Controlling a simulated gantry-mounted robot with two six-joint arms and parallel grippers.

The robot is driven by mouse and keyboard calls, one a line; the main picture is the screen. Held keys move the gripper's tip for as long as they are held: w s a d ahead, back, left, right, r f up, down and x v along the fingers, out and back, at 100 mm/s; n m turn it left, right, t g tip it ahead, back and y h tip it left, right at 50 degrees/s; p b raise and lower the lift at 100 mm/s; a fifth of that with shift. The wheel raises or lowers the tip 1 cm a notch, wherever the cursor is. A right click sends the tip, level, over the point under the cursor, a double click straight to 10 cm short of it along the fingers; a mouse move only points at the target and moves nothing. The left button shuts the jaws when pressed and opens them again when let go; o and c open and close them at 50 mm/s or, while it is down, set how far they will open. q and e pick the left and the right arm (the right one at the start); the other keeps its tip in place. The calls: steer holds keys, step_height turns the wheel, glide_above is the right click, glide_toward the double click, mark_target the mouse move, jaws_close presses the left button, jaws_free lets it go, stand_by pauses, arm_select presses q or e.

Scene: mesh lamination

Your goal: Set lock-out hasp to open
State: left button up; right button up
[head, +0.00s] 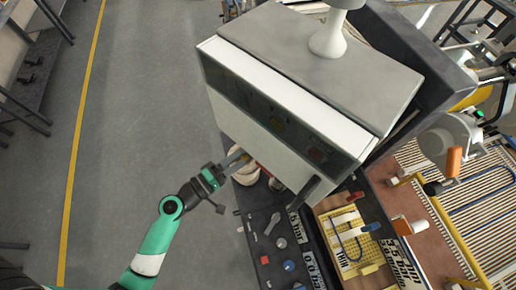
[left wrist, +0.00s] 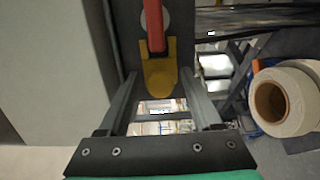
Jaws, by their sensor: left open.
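In the left wrist view, a red bar (left wrist: 154,28) hangs in front of a grey panel, and a rounded yellow plate (left wrist: 160,76) sits at its lower end. They look like the lock-out hasp; I cannot tell its position. My left gripper (left wrist: 160,73) is open, with one finger on each side of the yellow plate in the picture. I see no clear contact. In the head view, my left gripper (head: 241,158) is at the lower left edge of the white cabinet (head: 280,105). The hasp cannot be made out there. My right gripper is not in view.
Cream rolls (head: 246,174) stand just below the gripper; a roll (left wrist: 283,101) shows at right in the wrist view. A dark control panel (head: 275,235) and a yellow tray (head: 352,241) lie in front of the cabinet. The grey floor (head: 140,95) at left is clear.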

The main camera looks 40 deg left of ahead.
arm_select(q)
steer(key=shift+w, duration=0.2)
steer(key=shift+s, duration=0.1)
jaws_close()
stand_by(1.2)
